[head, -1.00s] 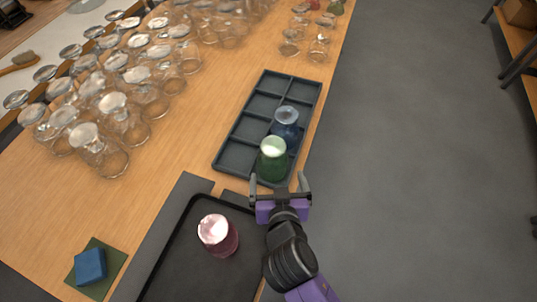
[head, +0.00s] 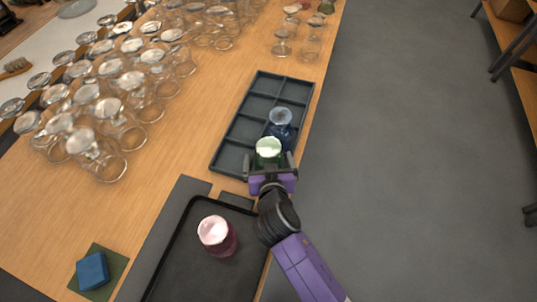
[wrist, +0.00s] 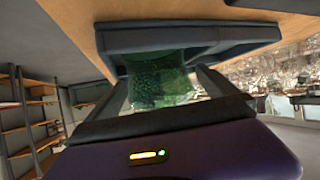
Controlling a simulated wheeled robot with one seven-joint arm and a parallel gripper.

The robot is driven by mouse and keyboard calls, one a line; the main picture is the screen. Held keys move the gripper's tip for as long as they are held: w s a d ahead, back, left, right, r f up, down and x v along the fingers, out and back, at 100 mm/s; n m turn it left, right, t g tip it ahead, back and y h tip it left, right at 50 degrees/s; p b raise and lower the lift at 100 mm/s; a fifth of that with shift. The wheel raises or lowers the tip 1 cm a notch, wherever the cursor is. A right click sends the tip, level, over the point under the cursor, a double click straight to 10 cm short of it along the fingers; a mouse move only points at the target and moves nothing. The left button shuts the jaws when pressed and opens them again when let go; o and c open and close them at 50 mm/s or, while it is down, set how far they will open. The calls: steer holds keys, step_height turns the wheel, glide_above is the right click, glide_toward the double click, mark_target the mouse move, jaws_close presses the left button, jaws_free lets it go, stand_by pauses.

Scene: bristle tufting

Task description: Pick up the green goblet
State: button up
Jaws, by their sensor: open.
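The green goblet (head: 268,148) stands in a near compartment of the dark divided tray (head: 231,131). In the head view my gripper (head: 270,168) is right at the goblet and hides its lower part. In the wrist view the green goblet (wrist: 160,82) shows between my two open fingers (wrist: 165,95), with the tray wall (wrist: 190,40) close by. I cannot tell whether the fingers touch the glass.
A blue goblet (head: 281,122) stands just behind the green one in the same tray. A pink goblet (head: 217,236) stands on a black tray (head: 185,270) at the front. Many clear glasses (head: 118,120) crowd the left. A blue sponge (head: 92,270) lies front left.

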steer(key=c, duration=1.7)
steer(key=shift+r, duration=0.1)
